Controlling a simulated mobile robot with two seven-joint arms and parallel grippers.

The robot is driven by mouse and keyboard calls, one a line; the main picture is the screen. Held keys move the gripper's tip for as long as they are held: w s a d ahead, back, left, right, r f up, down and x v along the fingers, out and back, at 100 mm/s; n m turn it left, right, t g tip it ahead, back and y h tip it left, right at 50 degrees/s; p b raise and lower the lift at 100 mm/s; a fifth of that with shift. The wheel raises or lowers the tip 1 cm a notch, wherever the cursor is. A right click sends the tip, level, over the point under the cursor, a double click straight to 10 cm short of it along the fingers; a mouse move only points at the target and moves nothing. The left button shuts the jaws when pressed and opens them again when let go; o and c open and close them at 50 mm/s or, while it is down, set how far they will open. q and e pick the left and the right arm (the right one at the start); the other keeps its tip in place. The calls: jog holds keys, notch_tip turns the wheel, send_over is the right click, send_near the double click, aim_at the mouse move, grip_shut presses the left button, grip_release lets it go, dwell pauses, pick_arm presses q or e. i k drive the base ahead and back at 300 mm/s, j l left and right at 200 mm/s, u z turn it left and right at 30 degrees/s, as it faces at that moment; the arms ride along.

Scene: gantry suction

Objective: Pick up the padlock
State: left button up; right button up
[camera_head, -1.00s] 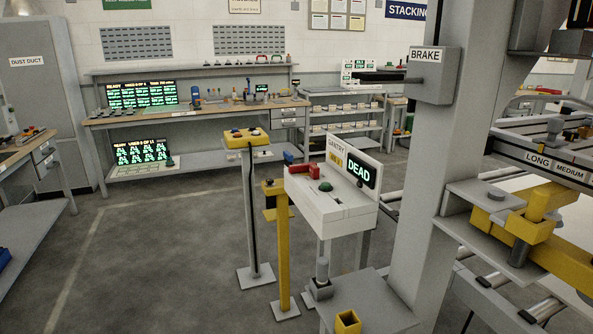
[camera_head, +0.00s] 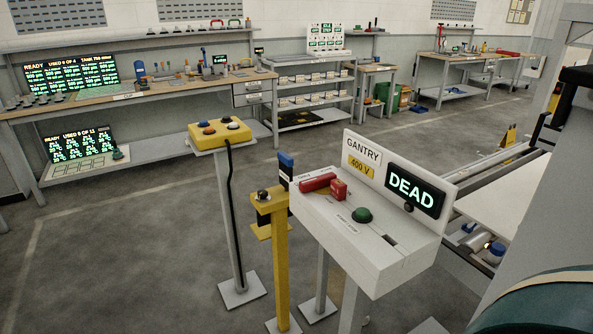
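No padlock can be made out for certain. A red block (camera_head: 339,189) sits beside a red handle (camera_head: 317,182) on the white gantry console (camera_head: 375,245); I cannot tell whether the block is a padlock. Small red and green looped items (camera_head: 235,23) on the shelf above the back bench are too small to identify. The console has a green button (camera_head: 361,215) and a sign reading DEAD (camera_head: 413,191). Neither of my grippers is in view.
A yellow button box (camera_head: 220,132) on a grey post and a yellow post (camera_head: 280,265) stand left of the console. A long workbench (camera_head: 150,93) and a shelf rack (camera_head: 305,85) are behind. The floor (camera_head: 120,260) at left is clear. A dark rounded shape fills the bottom right corner.

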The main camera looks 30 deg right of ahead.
aim_at(339, 188)
jog(key=i+z, duration=0.4)
jog(key=i+j+z, duration=0.2)
jog(key=z, duration=0.2)
jog(key=i+j+z, duration=0.55)
jog(key=z, duration=0.3)
jog(key=i+j+z, duration=0.1)
jog(key=z, duration=0.4)
jog(key=i+j+z, duration=0.1)
jog(key=j+z, duration=0.2)
jog(key=z, duration=0.15)
